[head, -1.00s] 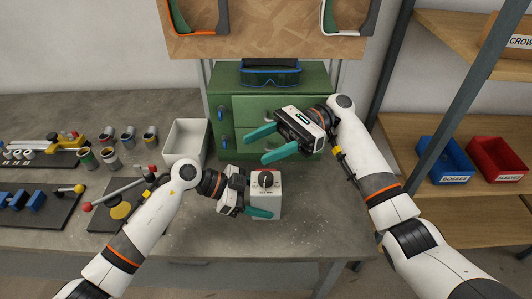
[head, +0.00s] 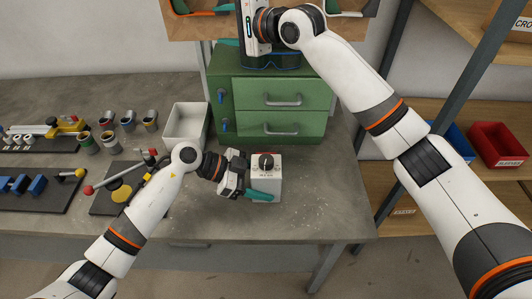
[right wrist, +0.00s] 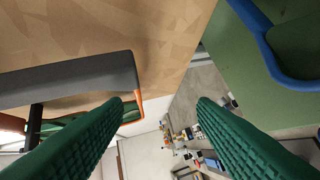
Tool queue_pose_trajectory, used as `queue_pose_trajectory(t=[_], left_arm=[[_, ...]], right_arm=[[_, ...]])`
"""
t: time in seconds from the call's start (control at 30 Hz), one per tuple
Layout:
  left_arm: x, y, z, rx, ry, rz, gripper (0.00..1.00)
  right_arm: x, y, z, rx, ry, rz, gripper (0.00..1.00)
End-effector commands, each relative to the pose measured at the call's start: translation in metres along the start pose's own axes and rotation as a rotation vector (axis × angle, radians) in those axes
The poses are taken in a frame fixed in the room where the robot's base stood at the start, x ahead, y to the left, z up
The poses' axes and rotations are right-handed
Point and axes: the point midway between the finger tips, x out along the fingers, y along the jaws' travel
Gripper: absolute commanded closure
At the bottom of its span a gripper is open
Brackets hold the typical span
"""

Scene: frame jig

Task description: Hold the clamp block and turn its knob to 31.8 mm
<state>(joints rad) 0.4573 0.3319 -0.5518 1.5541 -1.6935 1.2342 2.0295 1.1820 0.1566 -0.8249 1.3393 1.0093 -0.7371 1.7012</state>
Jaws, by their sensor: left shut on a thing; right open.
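The clamp block (head: 269,187) is a white box standing upright on the grey bench. Its dark round knob (head: 266,162) is on top; the small reading on it is too small to make out. My left gripper (head: 260,184) is shut on the block from the left, with one teal finger across its front. My right gripper is high at the back, over the green cabinet, away from the block; its fingertips are out of the head view. In the right wrist view my right gripper (right wrist: 165,102) is open, with nothing between its green fingers.
A wooden tool board (head: 182,28) is at the back. A white bin (head: 184,128) and several cups and fixtures stand left. The bench right of the block is clear.

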Motion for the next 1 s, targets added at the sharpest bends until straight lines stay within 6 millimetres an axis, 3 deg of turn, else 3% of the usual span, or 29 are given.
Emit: queue_pose_trajectory(t=[0.03,0.13,0.2,0.3,0.4,0.53,0.63,0.77,0.87,0.9,1.0], left_arm=[[0.000,0.000,0.001,0.000,-0.001,0.001,0.59],[0.000,0.000,0.001,0.000,-0.001,0.001,0.59],[0.000,0.000,0.001,0.000,-0.001,0.001,0.59],[0.000,0.000,0.001,0.000,-0.001,0.001,0.59],[0.000,0.000,0.001,0.000,-0.001,0.000,0.59],[0.000,0.000,0.001,0.000,-0.001,0.000,0.59],[0.000,0.000,0.001,0.000,-0.001,0.000,0.59],[0.000,0.000,0.001,0.000,-0.001,0.000,0.59],[0.000,0.000,0.001,0.000,-0.001,0.000,0.59],[0.000,0.000,0.001,0.000,-0.001,0.000,0.59],[0.000,0.000,0.001,0.000,-0.001,0.000,0.59]], right_arm=[[-0.002,0.030,-0.005,-0.134,-0.037,0.094,0.48],[-0.005,0.076,-0.027,-0.441,-0.089,0.275,0.48],[-0.011,0.103,-0.052,-0.665,-0.100,0.401,0.48],[-0.022,0.129,-0.100,-0.992,-0.079,0.575,0.48],[-0.035,0.134,-0.153,-1.325,-0.009,0.736,0.48],[-0.050,0.105,-0.216,-1.756,0.160,0.914,0.48],[-0.061,0.061,-0.249,-2.075,0.359,1.018,0.48],[-0.075,-0.011,-0.256,-2.451,0.721,1.087,0.48],[-0.089,-0.066,-0.233,-2.685,1.082,1.070,0.48],[-0.095,-0.084,-0.217,2.661,-1.196,-1.005,0.48],[-0.113,-0.117,-0.173,2.385,-1.360,-0.773,0.48]])
